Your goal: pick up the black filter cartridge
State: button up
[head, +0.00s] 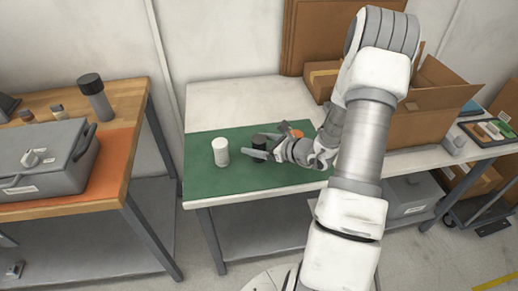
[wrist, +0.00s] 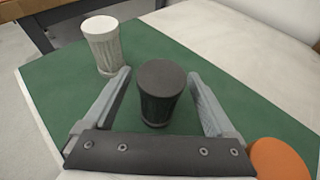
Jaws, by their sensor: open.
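The black filter cartridge (wrist: 160,92) stands upright on the green mat (wrist: 250,95). In the wrist view it is between the two fingers of my gripper (wrist: 164,85), with a gap on each side. In the head view the cartridge (head: 259,141) is partly hidden by my gripper (head: 268,150), which comes in from the right. My gripper is open and holds nothing.
A white ribbed cartridge (head: 221,152) stands left of the black one and also shows in the wrist view (wrist: 104,45). An orange round thing (wrist: 278,160) lies at the right. Cardboard boxes (head: 425,110) stand on the table's right. The mat's front left is clear.

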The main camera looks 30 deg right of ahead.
jog(key=shift+x, duration=1.2)
grip_shut()
jog(key=shift+r, duration=0.1)
